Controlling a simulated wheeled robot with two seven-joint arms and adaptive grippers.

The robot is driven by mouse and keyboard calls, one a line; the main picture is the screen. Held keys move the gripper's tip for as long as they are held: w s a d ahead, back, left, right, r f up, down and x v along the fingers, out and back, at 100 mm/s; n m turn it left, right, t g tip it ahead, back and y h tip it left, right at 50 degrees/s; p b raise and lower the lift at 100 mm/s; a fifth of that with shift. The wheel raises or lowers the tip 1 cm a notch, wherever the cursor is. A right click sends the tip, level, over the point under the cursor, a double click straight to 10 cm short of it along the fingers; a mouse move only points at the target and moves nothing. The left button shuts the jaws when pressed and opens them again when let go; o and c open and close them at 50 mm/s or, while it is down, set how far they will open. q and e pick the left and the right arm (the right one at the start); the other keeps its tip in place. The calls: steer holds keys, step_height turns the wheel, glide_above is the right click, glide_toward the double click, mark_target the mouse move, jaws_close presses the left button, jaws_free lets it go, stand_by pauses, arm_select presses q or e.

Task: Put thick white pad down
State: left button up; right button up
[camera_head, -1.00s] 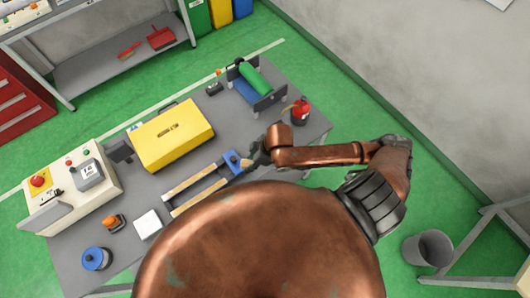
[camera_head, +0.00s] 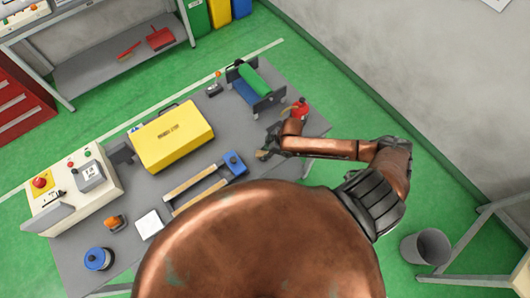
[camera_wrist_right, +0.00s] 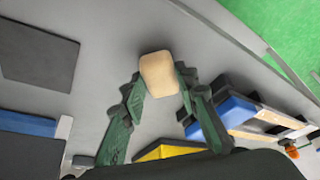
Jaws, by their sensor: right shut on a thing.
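My right gripper (camera_head: 265,152) is over the grey table, to the right of the blue block. In the right wrist view, my right gripper (camera_wrist_right: 160,92) is shut on a thick, cream-white pad (camera_wrist_right: 159,76), which sits between the fingertips with the grey tabletop behind it. In the head view only a small tan patch shows at the fingertips; I cannot tell whether the pad touches the table. My left gripper is not in view.
A blue block (camera_head: 235,163) with wooden strips (camera_head: 194,178) lies left of the gripper. Beyond are a yellow box (camera_head: 172,136), a green roll on a stand (camera_head: 256,78) and a red container (camera_head: 299,108). A white square (camera_head: 149,224) lies at the table's near left.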

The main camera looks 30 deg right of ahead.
steer(key=shift+f, duration=0.2)
steer(key=o, duration=0.8)
steer(key=shift+o, duration=1.1)
steer(key=shift+r, duration=0.1)
steer(key=v, duration=1.2)
